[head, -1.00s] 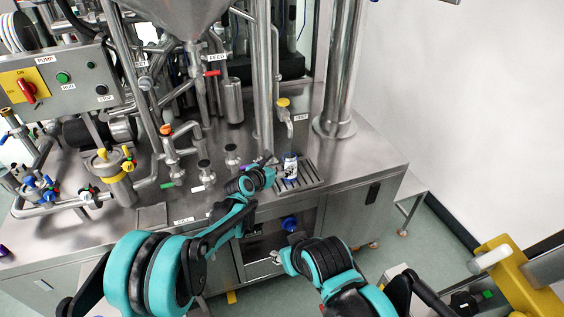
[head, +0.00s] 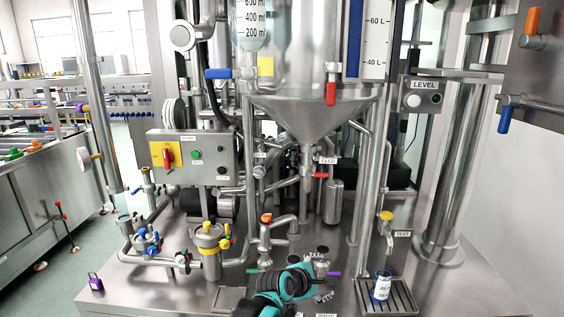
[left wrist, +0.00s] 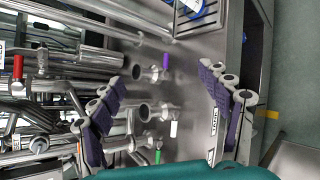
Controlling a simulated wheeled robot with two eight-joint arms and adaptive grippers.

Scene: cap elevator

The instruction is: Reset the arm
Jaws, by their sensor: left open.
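My left gripper (head: 322,282) is at the lower middle of the head view, low over the steel bench top, with my teal and black arm behind it. In the left wrist view its two purple-padded fingers (left wrist: 160,88) stand wide apart with nothing held between them. Beyond the gap are small steel valves with a purple handle (left wrist: 166,60), a white handle (left wrist: 174,129) and a green handle (left wrist: 157,156). I cannot tell whether the gripper touches any of them. My right gripper is out of view.
A white and blue container (head: 381,286) stands on a drain grate (head: 402,298), right of the gripper. A yellow-lidded canister (head: 209,252) and a control box (head: 193,156) are left. A steel hopper (head: 310,108) is above. Bare bench top (head: 460,290) lies right.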

